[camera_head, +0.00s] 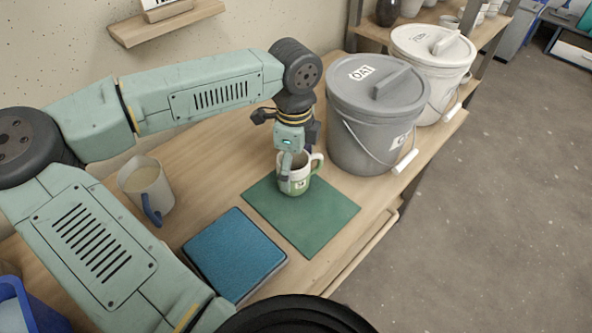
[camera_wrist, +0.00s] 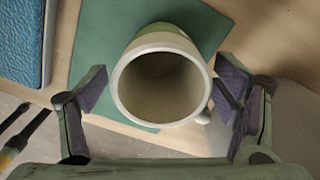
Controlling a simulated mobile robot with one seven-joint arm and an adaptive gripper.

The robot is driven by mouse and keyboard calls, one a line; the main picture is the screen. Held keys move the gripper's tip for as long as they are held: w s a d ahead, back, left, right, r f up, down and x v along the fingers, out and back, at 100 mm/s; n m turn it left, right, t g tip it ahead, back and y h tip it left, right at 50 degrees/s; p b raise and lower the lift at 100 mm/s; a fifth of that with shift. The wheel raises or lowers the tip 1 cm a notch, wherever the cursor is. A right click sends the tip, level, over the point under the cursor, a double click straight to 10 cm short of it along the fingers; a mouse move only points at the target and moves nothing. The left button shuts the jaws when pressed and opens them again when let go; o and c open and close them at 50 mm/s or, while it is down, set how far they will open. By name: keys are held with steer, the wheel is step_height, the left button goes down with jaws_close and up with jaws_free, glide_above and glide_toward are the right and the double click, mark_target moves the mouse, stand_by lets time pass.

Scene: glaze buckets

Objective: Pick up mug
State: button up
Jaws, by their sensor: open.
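A white and green mug (camera_head: 294,180) stands upright on a green mat (camera_head: 325,214) on the wooden table. Its handle is on the right in the head view. My gripper (camera_head: 291,160) is right above the mug, pointing down, and partly covers it. In the wrist view, I look into the open top of the mug (camera_wrist: 161,92), which looks empty. The fingers of my gripper (camera_wrist: 163,95) are spread apart, one on each side of the mug. A gap shows on the left; the right finger is near the handle.
A grey lidded bucket (camera_head: 372,125) stands close behind and right of the mug, with a white bucket (camera_head: 432,65) beyond it. A blue book-like block (camera_head: 235,255) lies in front of the mat. A pale jug with a blue handle (camera_head: 146,188) stands on the left.

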steer(key=shift+d+f, duration=0.1)
steer(key=shift+f, duration=1.35)
steer(key=shift+c, duration=0.3)
steer(key=c, duration=1.4)
